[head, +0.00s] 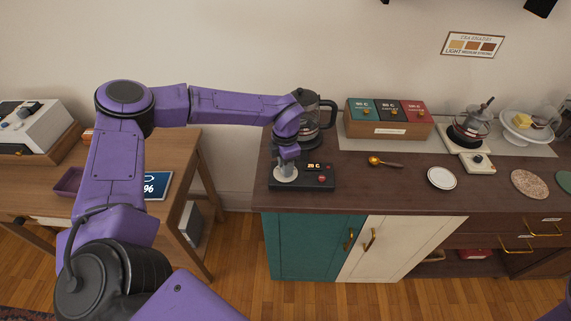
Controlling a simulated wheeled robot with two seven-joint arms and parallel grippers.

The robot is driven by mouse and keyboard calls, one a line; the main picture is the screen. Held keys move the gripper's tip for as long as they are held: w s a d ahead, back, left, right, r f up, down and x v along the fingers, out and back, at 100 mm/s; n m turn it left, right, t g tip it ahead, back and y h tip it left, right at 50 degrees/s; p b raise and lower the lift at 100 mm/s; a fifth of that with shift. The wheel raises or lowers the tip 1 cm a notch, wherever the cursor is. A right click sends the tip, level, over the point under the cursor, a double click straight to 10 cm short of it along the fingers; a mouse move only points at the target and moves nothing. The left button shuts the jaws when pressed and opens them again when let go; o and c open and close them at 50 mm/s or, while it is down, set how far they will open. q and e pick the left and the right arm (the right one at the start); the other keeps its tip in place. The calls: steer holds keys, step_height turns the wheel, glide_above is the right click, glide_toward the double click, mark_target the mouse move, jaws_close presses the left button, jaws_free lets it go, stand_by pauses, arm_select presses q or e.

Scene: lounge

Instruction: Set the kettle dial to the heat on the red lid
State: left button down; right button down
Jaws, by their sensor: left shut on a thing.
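The kettle (327,112), dark glass with a black handle, stands at the back left of the counter, partly hidden by my left arm. In front of it is a dark control base (318,183) with a small lit orange display (314,166), whose digits are too small to read surely. My left gripper (287,160) points down and is shut on the pale round dial (285,174) on the base's left part. The red lid (415,108) is the right one of three on a wooden box; its printed heat is too small to read surely. My right gripper is not in view.
The wooden box (388,130) also has teal and dark lids. A gold spoon (383,161), a white plate (441,178) and a glass pot (470,123) on a white warmer (479,162) are to the right. A wooden desk (185,146) stands left, across a gap.

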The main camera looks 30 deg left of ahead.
arm_select(q)
steer(key=c, duration=0.8)
jaws_free()
step_height(320, 180, up, 11)
steer(key=shift+f+b, duration=0.2)
steer(key=shift+b, duration=1)
